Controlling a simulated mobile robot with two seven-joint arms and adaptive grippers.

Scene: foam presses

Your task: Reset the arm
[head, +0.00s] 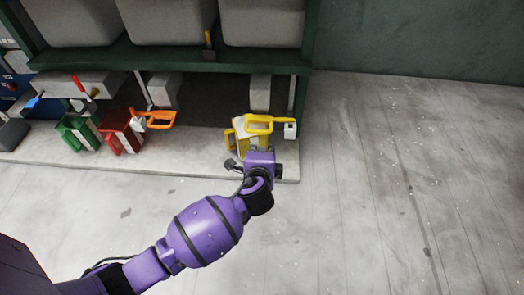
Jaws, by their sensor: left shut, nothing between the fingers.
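My left arm comes in from the lower left, and its purple gripper (235,163) is near the front edge of the low ledge. The gripper is shut and empty, and small in the view. It is in front of a yellow press (240,130) with a yellow loop handle, and the arm's end hides the lower part of that press. I cannot tell whether the two touch. My right gripper does not show.
A red press (117,131) with an orange handle and a green press (79,132) stand on the ledge (190,168) at left. Grey bins (168,22) sit on the dark green shelf (170,58) above. The floor (400,200) at right is clear.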

